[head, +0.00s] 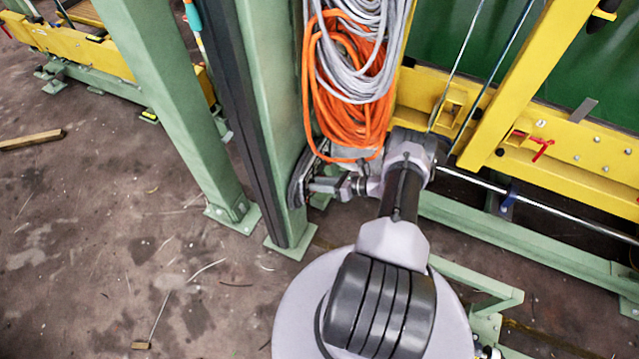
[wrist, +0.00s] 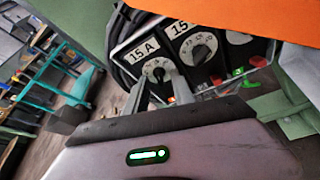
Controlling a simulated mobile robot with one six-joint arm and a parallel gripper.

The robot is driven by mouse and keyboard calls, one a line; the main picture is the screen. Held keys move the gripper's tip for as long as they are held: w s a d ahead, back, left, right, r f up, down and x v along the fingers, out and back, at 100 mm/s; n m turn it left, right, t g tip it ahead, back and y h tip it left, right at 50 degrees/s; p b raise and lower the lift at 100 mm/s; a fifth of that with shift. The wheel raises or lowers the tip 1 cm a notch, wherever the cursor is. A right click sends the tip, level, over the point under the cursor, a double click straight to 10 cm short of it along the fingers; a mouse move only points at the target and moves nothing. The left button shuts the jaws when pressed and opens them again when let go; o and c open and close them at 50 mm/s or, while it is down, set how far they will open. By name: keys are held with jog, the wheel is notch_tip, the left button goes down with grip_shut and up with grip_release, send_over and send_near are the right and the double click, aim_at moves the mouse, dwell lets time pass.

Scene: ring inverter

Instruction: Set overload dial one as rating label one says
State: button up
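In the wrist view a black panel carries a row of round dials with white faces. The leftmost dial (wrist: 157,69) sits beside a white label (wrist: 145,49) reading "15 A". My gripper (wrist: 160,80) has its fingers apart, one on each side of that dial's lower part; I cannot tell whether they touch it. The dial's exact setting is too small to read. A second label (wrist: 183,27), cut off by the orange shape above, starts with "15" over the second dial (wrist: 197,47). In the head view my gripper (head: 322,185) reaches the panel low on the green post.
A third dial (wrist: 238,38) and green and red lit parts (wrist: 237,73) lie to the right on the panel. Orange cable (head: 345,95) hangs just above my wrist. A green post (head: 270,100) stands left of my arm. A teal cart (wrist: 62,75) stands farther off.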

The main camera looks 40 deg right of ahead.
jog(key=p+v, duration=0.3)
jog(key=v, duration=1.4)
jog(key=shift+s+p, duration=0.2)
jog(key=shift+p, duration=0.2)
jog(key=shift+r, duration=0.1)
